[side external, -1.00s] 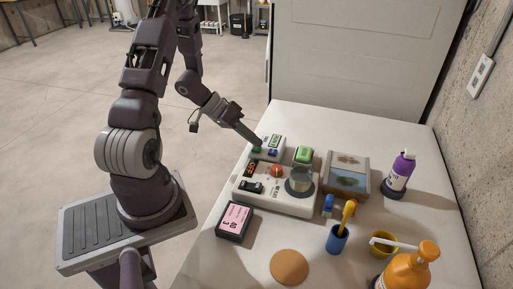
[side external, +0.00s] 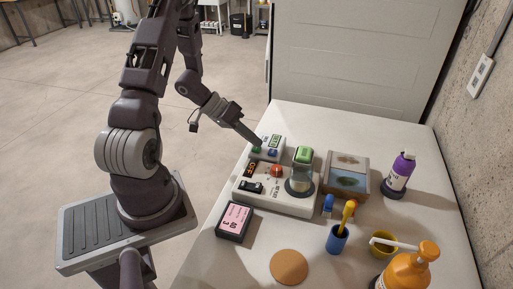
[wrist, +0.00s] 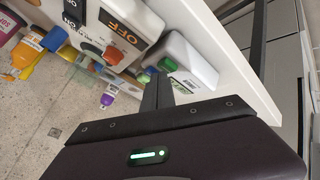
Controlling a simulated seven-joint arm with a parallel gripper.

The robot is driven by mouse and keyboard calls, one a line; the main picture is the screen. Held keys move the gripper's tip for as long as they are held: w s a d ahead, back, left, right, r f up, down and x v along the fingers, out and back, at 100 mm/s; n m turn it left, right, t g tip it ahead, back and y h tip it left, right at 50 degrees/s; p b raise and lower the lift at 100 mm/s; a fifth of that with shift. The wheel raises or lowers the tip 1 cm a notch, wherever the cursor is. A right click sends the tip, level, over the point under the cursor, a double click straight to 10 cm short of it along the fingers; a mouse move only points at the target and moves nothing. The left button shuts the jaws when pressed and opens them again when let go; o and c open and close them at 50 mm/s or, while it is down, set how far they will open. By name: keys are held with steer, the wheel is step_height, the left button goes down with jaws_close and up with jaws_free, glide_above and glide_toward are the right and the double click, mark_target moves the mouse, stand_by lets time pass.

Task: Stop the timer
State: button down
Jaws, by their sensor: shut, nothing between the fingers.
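The likely timer is a small white box (side external: 267,154) at the back left of the table, with a green display (side external: 276,140), a blue button (side external: 272,152) and a green button. The white box (wrist: 187,62) also shows in the wrist view, with its display facing the camera. My gripper (side external: 256,143) is shut and empty. In the wrist view, my gripper (wrist: 157,82) points at that same edge. I cannot tell whether it touches the button.
A larger white appliance (side external: 270,204) stands in front of the box, with a red knob (side external: 276,170), switches and a clear, green-topped vessel (side external: 301,172). A pink-faced box (side external: 234,221), a wooden tray (side external: 366,190), a blue cup (side external: 337,239) and bottles stand nearby.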

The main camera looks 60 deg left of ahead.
mark_target(253, 147)
steer(key=shift+r, duration=0.55)
steer(key=shift+r, duration=2.55)
